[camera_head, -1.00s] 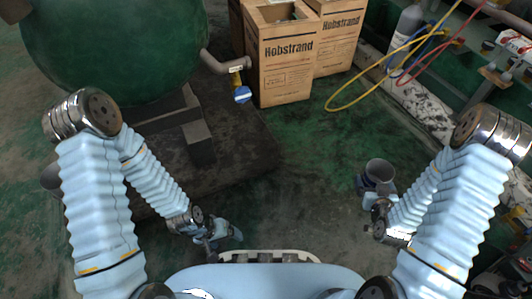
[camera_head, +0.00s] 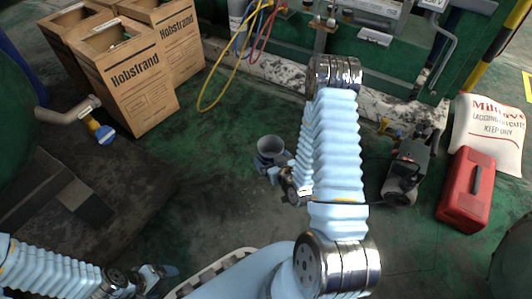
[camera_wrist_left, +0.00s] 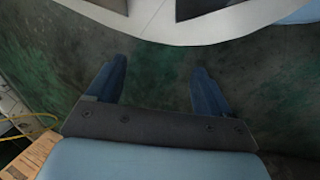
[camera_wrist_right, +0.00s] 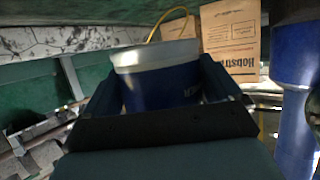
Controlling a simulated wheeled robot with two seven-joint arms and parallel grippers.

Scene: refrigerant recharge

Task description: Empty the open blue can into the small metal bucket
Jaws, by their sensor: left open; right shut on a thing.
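The open blue can (camera_head: 271,148) is in the middle of the head view, its grey mouth facing up. My right gripper (camera_head: 280,167) is shut on it. The right wrist view shows the can's blue side and pale rim (camera_wrist_right: 158,80) between the two fingers. The can looks roughly upright, off to the right of the boxes; its contents cannot be made out. My left gripper (camera_head: 163,272) is low at the left of the head view. In the left wrist view its fingers (camera_wrist_left: 158,85) are apart with nothing between them. I do not see the small metal bucket now.
Hobstrand boxes (camera_head: 130,80) stand at upper left, beside a pipe with a blue-capped valve (camera_head: 104,132). A yellow hose (camera_head: 215,85) hangs near the green bench. A grey machine (camera_head: 408,165), red case (camera_head: 467,190) and white sack (camera_head: 488,132) stand at right. Floor left of the can is clear.

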